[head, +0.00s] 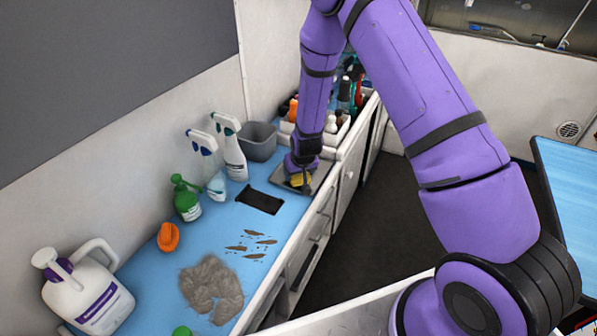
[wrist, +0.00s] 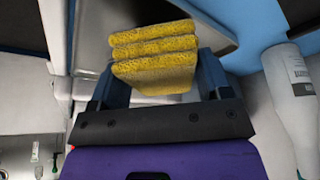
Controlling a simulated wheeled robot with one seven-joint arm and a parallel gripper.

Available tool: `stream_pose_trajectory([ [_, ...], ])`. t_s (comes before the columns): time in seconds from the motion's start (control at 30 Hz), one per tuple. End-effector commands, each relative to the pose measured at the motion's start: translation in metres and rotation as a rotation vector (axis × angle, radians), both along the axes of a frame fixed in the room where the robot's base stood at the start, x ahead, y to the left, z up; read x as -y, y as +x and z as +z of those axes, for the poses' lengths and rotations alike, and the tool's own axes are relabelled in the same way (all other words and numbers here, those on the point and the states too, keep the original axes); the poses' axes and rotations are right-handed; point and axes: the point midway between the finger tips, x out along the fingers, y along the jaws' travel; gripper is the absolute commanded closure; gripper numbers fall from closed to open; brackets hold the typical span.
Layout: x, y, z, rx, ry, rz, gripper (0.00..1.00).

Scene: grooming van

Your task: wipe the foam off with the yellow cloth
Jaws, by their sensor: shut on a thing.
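The yellow cloth (wrist: 153,50) is folded in thick layers between the fingers of my gripper (wrist: 156,85). In the head view the cloth (head: 300,180) shows as a small yellow patch under my gripper (head: 302,170). It is over a grey flat plate or tray (head: 318,176) at the far right part of the blue counter. I cannot tell whether the cloth touches that surface. No foam can be made out; my gripper and arm hide part of the plate.
The blue counter (head: 140,290) holds a black strip (head: 260,200), dark smears (head: 252,246), a grey-brown fur-like clump (head: 212,288), spray bottles (head: 235,160), a green bottle (head: 187,200), an orange item (head: 168,237) and a white jug (head: 88,295). A grey bin (head: 259,143) stands at the wall.

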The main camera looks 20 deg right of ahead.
Motion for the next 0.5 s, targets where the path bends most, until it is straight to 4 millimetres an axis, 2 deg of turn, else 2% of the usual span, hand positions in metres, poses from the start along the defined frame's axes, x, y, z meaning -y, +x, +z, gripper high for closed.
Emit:
stream_pose_trajectory([
  [0.5,0.0000,0.0000,-0.0048,0.000,0.000,0.000,0.47],
])
